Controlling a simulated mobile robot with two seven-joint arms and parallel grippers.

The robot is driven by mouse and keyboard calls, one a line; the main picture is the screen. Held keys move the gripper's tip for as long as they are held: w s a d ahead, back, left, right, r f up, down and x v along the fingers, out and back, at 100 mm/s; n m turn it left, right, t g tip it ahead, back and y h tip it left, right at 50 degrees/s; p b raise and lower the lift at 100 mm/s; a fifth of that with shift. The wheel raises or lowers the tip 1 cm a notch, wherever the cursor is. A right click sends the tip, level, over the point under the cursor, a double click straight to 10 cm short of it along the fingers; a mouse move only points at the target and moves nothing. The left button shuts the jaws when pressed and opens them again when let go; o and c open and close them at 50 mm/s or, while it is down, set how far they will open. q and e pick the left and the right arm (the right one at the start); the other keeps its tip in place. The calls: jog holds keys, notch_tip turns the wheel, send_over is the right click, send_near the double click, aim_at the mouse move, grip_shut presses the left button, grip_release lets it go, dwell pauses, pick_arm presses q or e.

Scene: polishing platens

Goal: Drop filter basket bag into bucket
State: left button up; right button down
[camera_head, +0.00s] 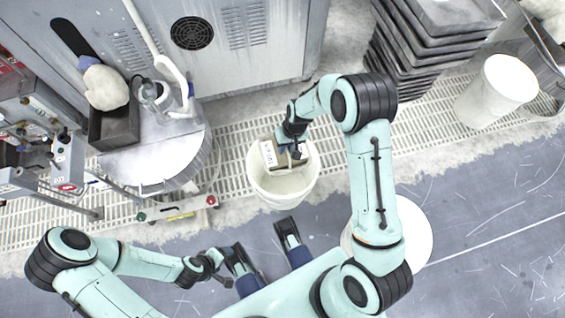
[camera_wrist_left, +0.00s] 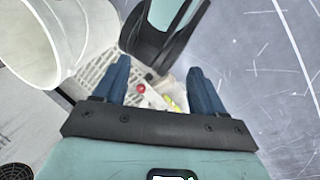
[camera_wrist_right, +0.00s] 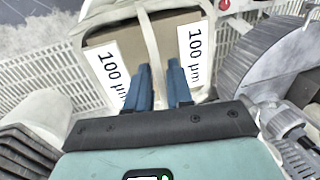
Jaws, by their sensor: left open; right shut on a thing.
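The filter basket bag (camera_head: 269,154) is a brown box-like bag with a pale rim and white labels. In the right wrist view the bag (camera_wrist_right: 110,65) shows two "100 µm" labels and a light strap over its top. My right gripper (camera_head: 294,152) is shut on the bag at the strap; its fingers also show in the right wrist view (camera_wrist_right: 159,75). The white bucket (camera_head: 284,190) stands on the floor, and the bag is over its mouth; how deep it sits cannot be told. My left gripper (camera_head: 222,268) is open and empty, left of and nearer than the bucket (camera_wrist_left: 28,40).
A round platen machine (camera_head: 155,165) stands left of the bucket, with a dark box holding a pale bag (camera_head: 105,88). A grey cabinet (camera_head: 245,70) is behind. Stacked dark trays (camera_head: 425,40) and another white container (camera_head: 497,90) stand at right. The blue-grey floor (camera_head: 480,215) is mostly clear.

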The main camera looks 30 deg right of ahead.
jog(key=shift+w+d+f+b, duration=0.15)
jog(key=shift+f+b, duration=0.15)
jog(key=shift+f, duration=0.2)
jog(key=shift+f+b, duration=0.35)
jog(key=shift+f, duration=0.15)
notch_tip(320, 180, down, 4)
jog(key=b, duration=0.2)
jog(key=shift+b, duration=0.4)
jog(key=shift+f, duration=0.4)
pick_arm(q)
jog(key=w+a+f+t+y, duration=0.1)
jog(key=w+a+f+t, duration=0.1)
jog(key=w+f, duration=0.3)
jog(key=shift+w+a+f+n, duration=0.35)
jog(key=shift+w+a, duration=0.35)
jog(key=shift+w, duration=0.3)
